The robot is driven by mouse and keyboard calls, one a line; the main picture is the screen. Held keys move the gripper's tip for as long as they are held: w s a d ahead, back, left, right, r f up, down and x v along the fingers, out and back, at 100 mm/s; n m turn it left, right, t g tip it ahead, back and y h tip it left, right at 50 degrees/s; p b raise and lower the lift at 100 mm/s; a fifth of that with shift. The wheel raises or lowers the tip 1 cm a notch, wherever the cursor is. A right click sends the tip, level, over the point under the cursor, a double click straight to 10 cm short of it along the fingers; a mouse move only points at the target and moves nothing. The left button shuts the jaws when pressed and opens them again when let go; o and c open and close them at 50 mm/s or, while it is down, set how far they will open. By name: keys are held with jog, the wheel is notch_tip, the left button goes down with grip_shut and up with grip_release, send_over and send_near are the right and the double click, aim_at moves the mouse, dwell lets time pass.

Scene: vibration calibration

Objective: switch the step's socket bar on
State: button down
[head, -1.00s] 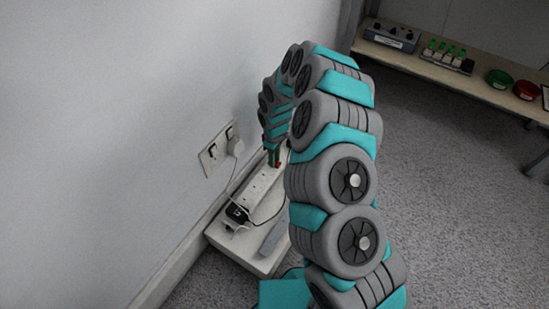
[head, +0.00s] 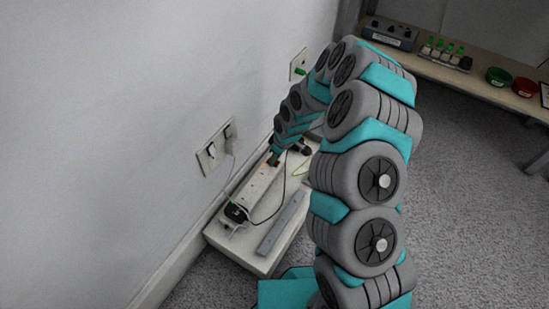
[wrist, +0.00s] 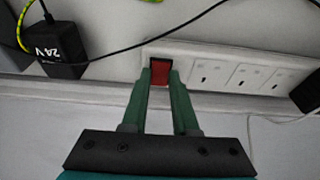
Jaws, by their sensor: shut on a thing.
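The white socket bar (head: 251,193) lies on the low white step (head: 222,241) beside the wall. The wrist view shows several outlets along the bar (wrist: 228,74) and a red rocker switch (wrist: 159,76) at its left end. My gripper (head: 273,160) is at the bar's far end in the head view. In the wrist view its green fingers (wrist: 161,72) are on either side of the red switch, shut on it. Which way the rocker is tipped is not clear. A black plug (head: 236,213) sits in the bar's near end.
A black 24 V adapter (wrist: 55,50) lies left of the switch, with a black cable running above the fingers. A grey strip (head: 281,223) lies on the step. Wall sockets (head: 215,149) are close to the left. A shelf (head: 450,71) stands at the back right.

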jog(key=c, duration=0.7)
grip_release()
jog(key=shift+r, duration=0.1)
jog(key=shift+v, duration=3.85)
